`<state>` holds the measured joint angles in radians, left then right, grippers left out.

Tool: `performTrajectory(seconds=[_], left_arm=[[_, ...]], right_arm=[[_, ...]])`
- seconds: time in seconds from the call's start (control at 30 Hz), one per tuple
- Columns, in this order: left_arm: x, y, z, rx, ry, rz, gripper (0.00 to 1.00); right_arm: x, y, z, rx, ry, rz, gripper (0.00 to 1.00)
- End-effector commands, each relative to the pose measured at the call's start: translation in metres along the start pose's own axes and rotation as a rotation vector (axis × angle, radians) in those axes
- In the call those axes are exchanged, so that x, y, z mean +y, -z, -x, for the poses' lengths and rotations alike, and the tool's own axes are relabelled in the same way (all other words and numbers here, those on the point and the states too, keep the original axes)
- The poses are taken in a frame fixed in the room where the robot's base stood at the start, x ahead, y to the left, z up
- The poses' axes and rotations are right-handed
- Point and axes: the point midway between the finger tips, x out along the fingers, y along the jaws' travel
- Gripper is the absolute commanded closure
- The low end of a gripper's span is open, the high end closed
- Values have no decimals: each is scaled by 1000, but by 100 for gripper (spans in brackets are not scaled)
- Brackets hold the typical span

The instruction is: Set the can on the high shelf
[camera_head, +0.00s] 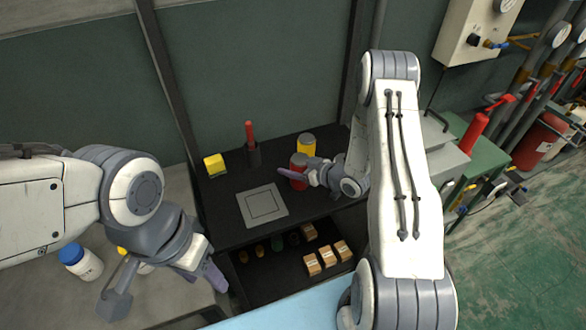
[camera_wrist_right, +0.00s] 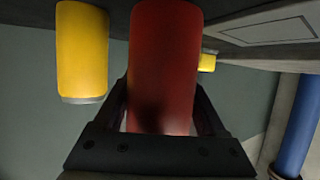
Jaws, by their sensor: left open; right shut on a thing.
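A red can (camera_head: 299,161) is held in my right gripper (camera_head: 303,180) over the dark upper shelf (camera_head: 222,228). In the right wrist view the red can (camera_wrist_right: 164,60) stands between the two fingers, which close on its sides. My left gripper (camera_head: 165,288) is open and empty over the left counter.
A grey square plate (camera_head: 262,206) lies on the shelf, left of the red can. A yellow block (camera_head: 215,165) and a dark holder with a red handle (camera_head: 252,152) stand behind. Small boxes (camera_head: 327,256) sit on the lower shelf. A blue-capped white bottle (camera_head: 81,261) stands at left.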

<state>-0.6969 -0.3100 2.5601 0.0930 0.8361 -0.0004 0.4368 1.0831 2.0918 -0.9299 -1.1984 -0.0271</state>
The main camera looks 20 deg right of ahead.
Motion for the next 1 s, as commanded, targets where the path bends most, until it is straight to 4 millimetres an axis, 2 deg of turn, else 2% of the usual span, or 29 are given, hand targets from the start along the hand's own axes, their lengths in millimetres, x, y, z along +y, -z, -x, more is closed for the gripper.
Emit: performTrajectory(seconds=[0.13, 0.53, 0.57, 0.6, 0.63, 0.9, 1.0], left_arm=[[0, 0, 2, 0, 0, 0, 47], [0, 0, -2, 0, 0, 0, 47], [0, 0, -1, 0, 0, 0, 47], [0, 0, -1, 0, 0, 0, 47], [0, 0, -1, 0, 0, 0, 47], [0, 0, 1, 0, 0, 0, 47], [0, 0, 1, 0, 0, 0, 47]], right_arm=[[0, -14, -6, 1, 0, 1, 100], [0, -19, -8, 2, 0, 2, 100], [0, -19, -8, 0, 0, 2, 19], [0, -18, -7, 0, 0, 2, 3], [0, -18, -7, 0, 0, 2, 0], [0, -16, -6, 0, 0, 2, 0], [1, -16, 0, -1, -2, 0, 0]])
